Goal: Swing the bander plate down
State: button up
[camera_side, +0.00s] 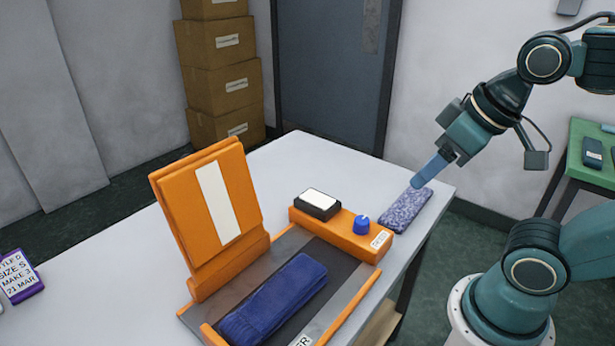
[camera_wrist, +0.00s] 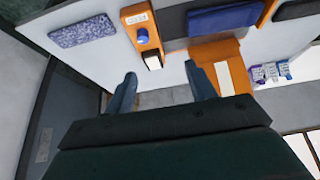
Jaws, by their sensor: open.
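The orange bander plate (camera_side: 185,219) with a white strip stands raised, leaning back slightly, on the left side of the bander base (camera_side: 365,300). The plate also shows in the wrist view (camera_wrist: 207,55). A folded dark blue knit (camera_side: 275,298) lies on the dark bed beside the plate. An orange block (camera_side: 340,238) at the bed's far end carries a blue knob (camera_side: 361,224) and a black box with a white top (camera_side: 318,204). My gripper (camera_side: 430,172) is right of the bander, above the table. In the wrist view its fingers (camera_wrist: 159,73) are apart and empty.
A speckled blue-white knit (camera_side: 405,209) lies on the table near my gripper. Small cards (camera_side: 18,278) stand at the far left. Cardboard boxes (camera_side: 222,85) are stacked behind the table, and a green table (camera_side: 590,150) is at right. The white table's back left is clear.

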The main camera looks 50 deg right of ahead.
jog(key=shift+c, duration=0.4)
jog(key=c, duration=0.3)
jog(key=shift+w+r, duration=0.35)
jog(key=shift+w, duration=0.05)
jog(key=c, duration=0.8)
jog(key=shift+g, duration=0.4)
jog(key=w+r, duration=0.2)
jog(key=w, duration=0.1)
jog(key=w+r, duration=0.2)
jog(key=w, duration=0.1)
jog(key=w+a+r, duration=0.1)
jog(key=w+r, duration=0.1)
jog(key=w, duration=0.1)
jog(key=shift+w, duration=0.2)
grip_shut()
jog(key=w+a+f, duration=0.1)
jog(key=w+a, duration=0.3)
jog(key=w, duration=0.5)
jog(key=w+a+g, duration=0.1)
jog(key=w+a, duration=0.3)
jog(key=w, duration=0.5)
jog(key=w+a+f+g, duration=0.1)
jog(key=w+a, duration=0.3)
jog(key=w, duration=0.5)
jog(key=shift+w+f, duration=0.25)
jog(key=shift+f, duration=0.05)
